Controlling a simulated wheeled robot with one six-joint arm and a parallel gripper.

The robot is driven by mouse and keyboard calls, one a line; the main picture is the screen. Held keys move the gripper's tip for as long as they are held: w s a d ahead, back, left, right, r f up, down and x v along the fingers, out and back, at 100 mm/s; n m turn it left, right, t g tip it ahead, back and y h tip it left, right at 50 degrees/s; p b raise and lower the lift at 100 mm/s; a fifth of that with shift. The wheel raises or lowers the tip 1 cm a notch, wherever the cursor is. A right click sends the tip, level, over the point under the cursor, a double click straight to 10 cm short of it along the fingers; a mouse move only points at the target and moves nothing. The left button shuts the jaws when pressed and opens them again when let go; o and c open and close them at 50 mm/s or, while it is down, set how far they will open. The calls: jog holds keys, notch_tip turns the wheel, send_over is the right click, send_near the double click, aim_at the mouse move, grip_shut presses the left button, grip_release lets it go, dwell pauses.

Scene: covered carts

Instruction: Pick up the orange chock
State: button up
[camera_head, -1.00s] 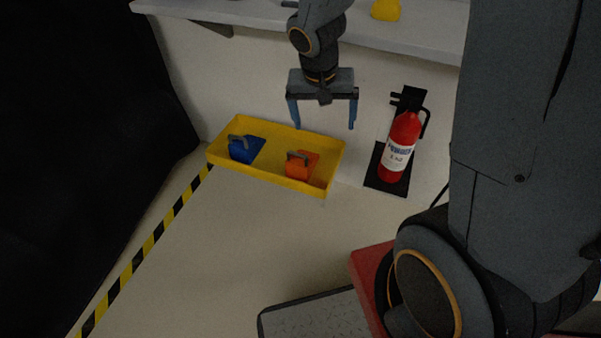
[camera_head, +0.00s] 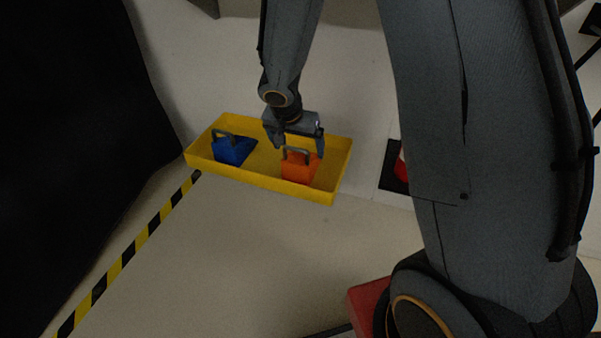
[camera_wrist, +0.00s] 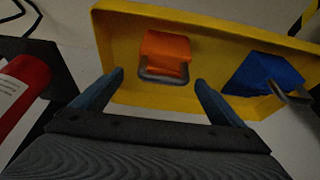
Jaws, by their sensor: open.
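The orange chock (camera_head: 299,169) is a wedge with a grey handle. It sits in the right part of a yellow tray (camera_head: 262,181) on the floor. In the wrist view the orange chock (camera_wrist: 165,52) lies ahead, between the lines of my two fingers, with its handle towards me. My gripper (camera_head: 299,149) is open and empty, just behind and above the orange chock in the head view. In the wrist view my gripper's fingers (camera_wrist: 158,80) are spread on either side of the handle. I cannot tell exactly how high they are above it.
A blue chock (camera_head: 233,149) with a grey handle sits in the tray's left part. A red fire extinguisher (camera_wrist: 22,88) stands beside the tray, mostly hidden by my arm in the head view. Yellow-black tape (camera_head: 130,250) runs along the floor at left; the floor in front is clear.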

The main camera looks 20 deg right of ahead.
aim_at(301, 157)
jog(key=shift+w+b+x, duration=0.2)
jog(key=shift+b+x, duration=1.5)
jog(key=shift+x, duration=2.7)
jog(key=shift+r, duration=0.1)
jog(key=shift+c, duration=0.4)
jog(key=c, duration=1.9)
jog(key=shift+r, duration=0.1)
